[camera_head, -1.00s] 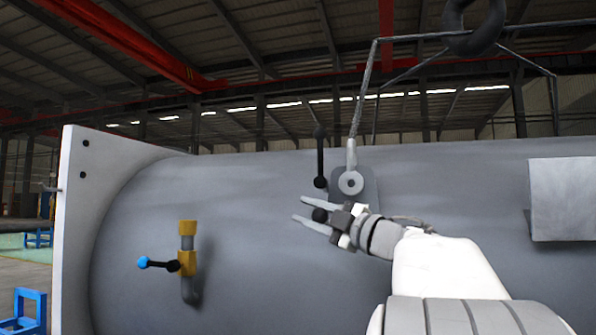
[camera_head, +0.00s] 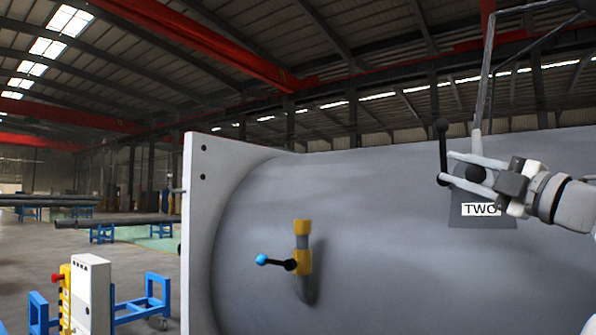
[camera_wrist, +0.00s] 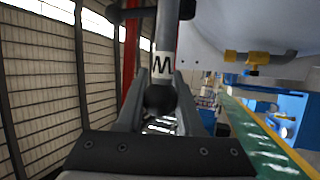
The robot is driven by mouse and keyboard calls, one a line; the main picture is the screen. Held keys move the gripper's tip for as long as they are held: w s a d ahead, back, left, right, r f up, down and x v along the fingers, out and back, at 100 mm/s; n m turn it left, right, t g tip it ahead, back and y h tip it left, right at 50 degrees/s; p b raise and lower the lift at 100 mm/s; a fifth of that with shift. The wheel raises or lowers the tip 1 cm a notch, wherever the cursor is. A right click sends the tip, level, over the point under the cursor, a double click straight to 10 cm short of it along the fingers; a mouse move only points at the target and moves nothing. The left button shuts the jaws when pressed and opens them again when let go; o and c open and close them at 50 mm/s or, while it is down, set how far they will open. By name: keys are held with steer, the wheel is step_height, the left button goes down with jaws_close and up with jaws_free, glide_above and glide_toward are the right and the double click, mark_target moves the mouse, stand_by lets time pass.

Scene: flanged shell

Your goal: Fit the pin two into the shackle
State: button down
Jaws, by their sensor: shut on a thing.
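My gripper (camera_head: 452,174) is shut on a dark ball-ended part, which I take to be the pin (camera_head: 470,172), in front of the tank's lug. The wrist view shows the dark ball (camera_wrist: 160,98) between the fingers and a grey shaft (camera_wrist: 166,38) beyond it. A grey plate (camera_head: 485,221) marked "TWO" stands behind my gripper. The light shackle (camera_head: 477,131) hangs from the sling there, its lower end hidden. I cannot tell whether the pin touches or enters it.
A black upright bar (camera_head: 443,150) with ball ends stands beside my fingertips. A yellow valve (camera_head: 303,262) with a blue-tipped handle juts from the grey tank (camera_head: 370,260). The tank's white end flange (camera_head: 200,235) stands left. A white control box (camera_head: 90,292) and blue stands are further left.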

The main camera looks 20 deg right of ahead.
steer(key=w+d+p, duration=0.1)
steer(key=w+d, duration=0.2)
steer(key=shift+d+p, duration=0.25)
steer(key=shift+p, duration=0.1)
steer(key=shift+b, duration=0.35)
stand_by(1.5)
steer(key=shift+d, duration=0.1)
stand_by(0.3)
steer(key=shift+w+d+p, duration=0.25)
steer(key=shift+p, duration=0.05)
steer(key=shift+w+d, duration=0.2)
steer(key=shift+d, duration=0.05)
steer(key=shift+w+d+p, duration=0.15)
steer(key=shift+d+p, duration=0.1)
steer(key=shift+p, duration=0.05)
steer(key=shift+w+d+r+p, duration=0.1)
steer(key=shift+w+d+p, duration=0.6)
steer(key=shift+d, duration=0.2)
steer(key=shift+a+b, duration=0.15)
steer(key=shift+b, duration=0.15)
